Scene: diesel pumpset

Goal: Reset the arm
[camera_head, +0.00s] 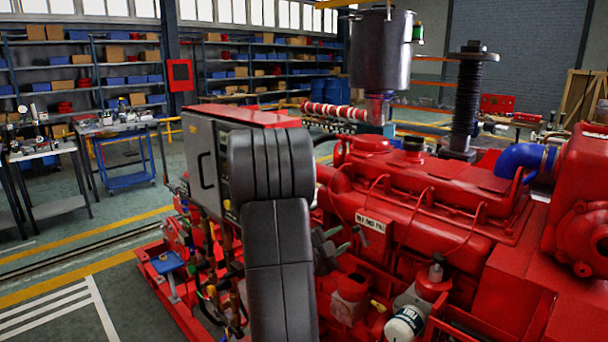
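My arm (277,240) shows as dark grey links rising from the bottom edge, with its bent joint in front of the control cabinet. What looks like my gripper (336,246) shows as small grey finger-like parts just right of the arm, in front of the red engine (425,200). The rest of it is hidden behind my arm link. Its parts are too small and dark to tell whether it is open or shut. I see nothing clearly held. I cannot tell whether it touches the engine.
A grey control cabinet (201,155) with a red top stands behind and left of my arm. A grey cylinder (382,52) and a black ribbed column (467,100) rise above the engine. Workbenches (50,152) stand at left. Floor (130,285) at lower left is clear.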

